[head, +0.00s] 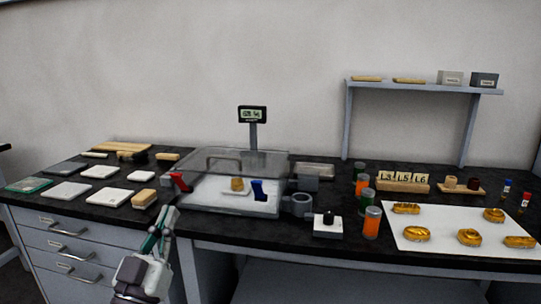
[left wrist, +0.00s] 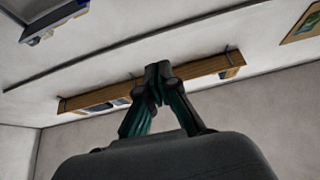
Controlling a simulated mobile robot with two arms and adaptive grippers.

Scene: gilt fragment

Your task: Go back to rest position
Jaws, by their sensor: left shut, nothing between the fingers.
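My left gripper (head: 168,217) rises from the bottom of the head view, in front of the black bench's (head: 205,222) front edge. Its fingers are shut and empty. My right gripper is in neither view.
A clear-walled weighing box (head: 225,180) with a small gold piece (head: 237,184) inside stands just beyond my left gripper. Left are several pale slabs (head: 100,172); right, a white sheet (head: 450,246) with gold pieces, jars (head: 372,222) and a shelf (head: 425,87).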

